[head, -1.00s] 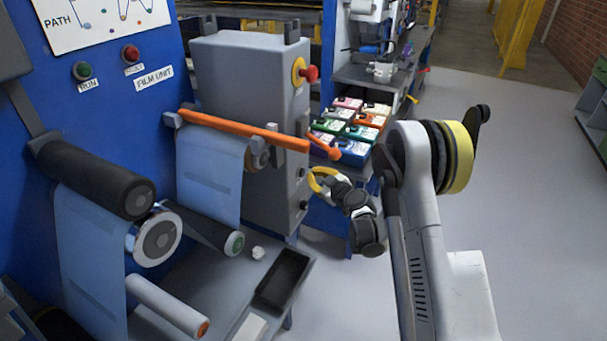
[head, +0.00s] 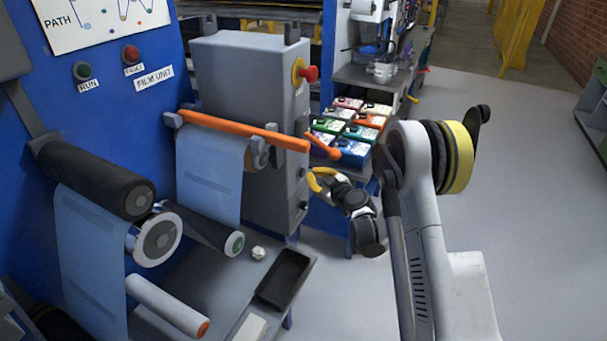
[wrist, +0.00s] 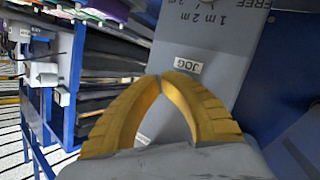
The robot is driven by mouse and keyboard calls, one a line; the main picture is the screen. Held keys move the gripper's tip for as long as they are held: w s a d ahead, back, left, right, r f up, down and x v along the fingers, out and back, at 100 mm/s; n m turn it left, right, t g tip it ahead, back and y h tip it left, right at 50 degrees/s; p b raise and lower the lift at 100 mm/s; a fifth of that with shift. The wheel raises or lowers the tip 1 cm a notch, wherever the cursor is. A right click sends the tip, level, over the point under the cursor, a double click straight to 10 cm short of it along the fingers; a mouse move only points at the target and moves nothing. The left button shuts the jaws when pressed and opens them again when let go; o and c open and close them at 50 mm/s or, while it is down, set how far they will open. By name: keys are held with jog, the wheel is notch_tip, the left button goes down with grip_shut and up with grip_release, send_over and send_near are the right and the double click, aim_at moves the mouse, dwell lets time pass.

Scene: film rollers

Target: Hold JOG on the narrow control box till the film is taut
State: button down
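The narrow control box (head: 245,90) is a tall grey cabinet beside the blue film unit, with small dark controls on its right face. A white JOG label (wrist: 188,65) shows on its grey face in the wrist view. My gripper (wrist: 161,77) has yellow fingers with tips together just beside the label; nothing shows between them. The JOG button itself is not visible, and I cannot tell whether the tips touch it. In the head view my gripper (head: 316,177) is close to the box's right face. The bluish film (head: 210,180) hangs over rollers; its tautness is unclear.
An orange bar (head: 245,132) crosses in front of the box, above my gripper. A red knob (head: 311,73) juts from the box's upper right. Coloured bins (head: 352,130) stand behind my gripper. A black tray (head: 285,277) lies below. The floor to the right is clear.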

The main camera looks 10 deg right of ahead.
jog(key=shift+w+a, duration=0.3)
jog(key=shift+w+a+b, duration=0.25)
jog(key=shift+a+b, duration=0.15)
jog(key=shift+a, duration=0.05)
dwell(0.9)
jog(key=shift+d, duration=0.1)
dwell(3.2)
jog(key=shift+s+d+b, duration=0.3)
jog(key=shift+s+d, duration=0.25)
jog(key=shift+d, duration=0.1)
jog(key=shift+d, duration=0.1)
jog(key=s+d, duration=0.1)
jog(key=d, duration=0.1)
jog(key=s+d+b, duration=0.1)
jog(key=s+d, duration=0.1)
dwell(0.4)
jog(key=shift+f, duration=0.1)
